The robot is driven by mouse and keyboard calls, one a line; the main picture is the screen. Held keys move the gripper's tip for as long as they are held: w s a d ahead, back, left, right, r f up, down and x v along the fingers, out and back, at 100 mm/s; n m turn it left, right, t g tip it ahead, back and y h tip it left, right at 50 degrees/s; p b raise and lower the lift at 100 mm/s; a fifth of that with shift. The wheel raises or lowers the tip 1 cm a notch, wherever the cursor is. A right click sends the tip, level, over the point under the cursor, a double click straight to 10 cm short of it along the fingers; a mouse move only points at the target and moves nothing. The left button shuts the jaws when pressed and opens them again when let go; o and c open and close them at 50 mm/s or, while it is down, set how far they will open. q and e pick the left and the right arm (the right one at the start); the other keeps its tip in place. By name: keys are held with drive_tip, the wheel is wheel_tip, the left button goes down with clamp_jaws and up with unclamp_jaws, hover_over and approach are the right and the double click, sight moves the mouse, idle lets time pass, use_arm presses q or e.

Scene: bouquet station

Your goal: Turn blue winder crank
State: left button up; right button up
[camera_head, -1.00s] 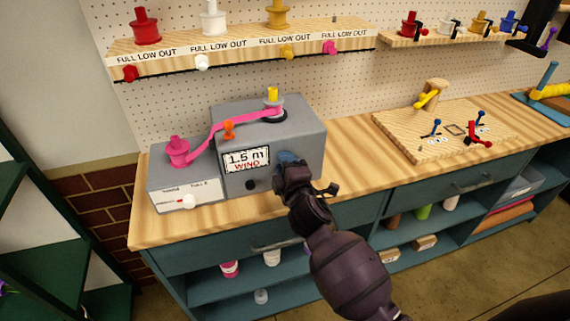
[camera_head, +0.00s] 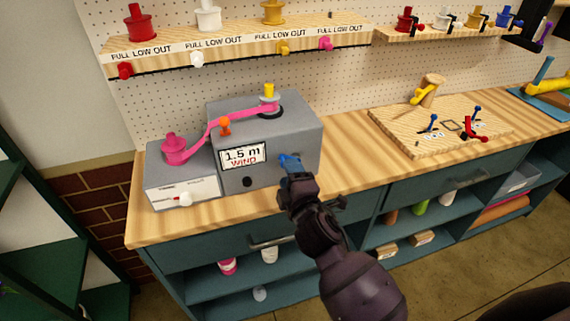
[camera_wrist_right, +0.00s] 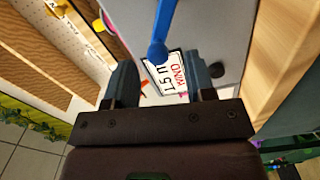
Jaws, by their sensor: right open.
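The grey winder box (camera_head: 290,135) stands on the bench, with a label reading "1.5 m WIND" (camera_head: 243,155) on its front. The blue crank (camera_head: 288,160) is on the right part of that front face. In the right wrist view the blue crank (camera_wrist_right: 163,30) reaches down from the top, its rounded end just beyond the gap between my fingers. My right gripper (camera_head: 290,182) is open in front of the crank and holds nothing; its two fingers also show in the right wrist view (camera_wrist_right: 162,88). A pink ribbon (camera_head: 208,132) runs from a pink spool (camera_head: 175,150) to the yellow-topped spindle (camera_head: 268,97). My left gripper is not in view.
An orange knob (camera_head: 225,125) sits on the winder top. A lower grey box (camera_head: 180,180) with a white knob adjoins at left. A wooden board (camera_head: 400,135) with small tools lies to the right. Shelves with spools hang behind. The bench between winder and board is clear.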

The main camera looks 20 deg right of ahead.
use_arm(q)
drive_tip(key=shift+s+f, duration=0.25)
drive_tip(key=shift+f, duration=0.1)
use_arm(e)
drive_tip(key=shift+s+d, duration=0.15)
drive_tip(key=shift+s, duration=2.4)
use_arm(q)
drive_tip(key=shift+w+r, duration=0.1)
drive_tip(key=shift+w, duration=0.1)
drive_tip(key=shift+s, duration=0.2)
use_arm(e)
drive_tip(key=s+d+f+m+g, duration=0.3)
drive_tip(key=s+d+f+m, duration=0.3)
drive_tip(key=s+f+m, duration=0.1)
drive_tip(key=s+d+f+m+g, duration=0.3)
drive_tip(key=s+d+f+m, duration=0.3)
drive_tip(key=s+f+m, duration=0.2)
wheel_tip(320, 180, down, 4)
drive_tip(key=shift+s+f+m+h, duration=0.2)
drive_tip(key=shift+s+m+h, duration=0.15)
drive_tip(key=shift+s, duration=0.65)
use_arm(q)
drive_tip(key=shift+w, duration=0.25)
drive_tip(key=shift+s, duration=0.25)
